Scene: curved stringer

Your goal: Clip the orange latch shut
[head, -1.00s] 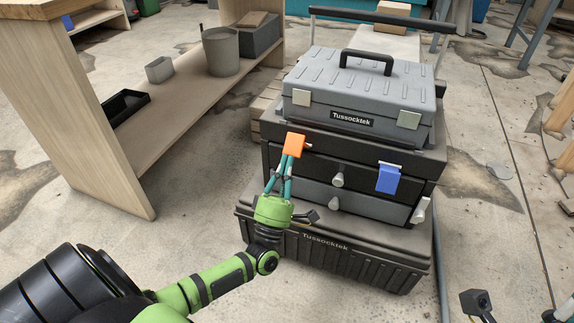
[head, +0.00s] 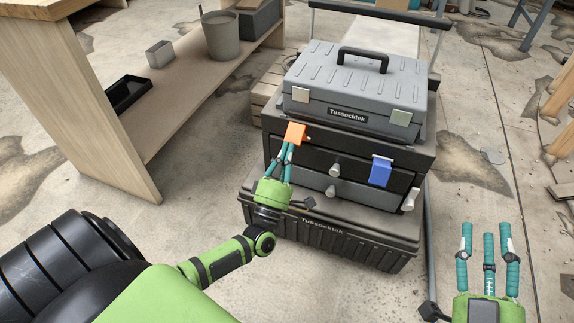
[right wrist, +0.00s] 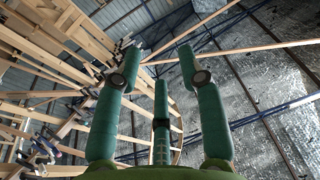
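The orange latch (head: 295,133) is on the front left of the black drawer unit (head: 330,150) below the grey toolbox. It looks tilted out from the front. My left gripper (head: 290,147) reaches up to it from below and in front, with its teal fingertips at the latch's lower edge. The fingers are close together and overlap the latch, so I cannot tell whether they grip it. My right gripper (head: 488,235) is raised at the lower right, away from the stack. Its fingers are spread and empty, also in the right wrist view (right wrist: 158,75).
A blue latch (head: 381,170) hangs on the right of the same front. The grey toolbox (head: 355,80) sits on top, and a ribbed black case (head: 320,232) is at the bottom. A wooden shelf (head: 180,100) stands left. The floor at right is mostly clear.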

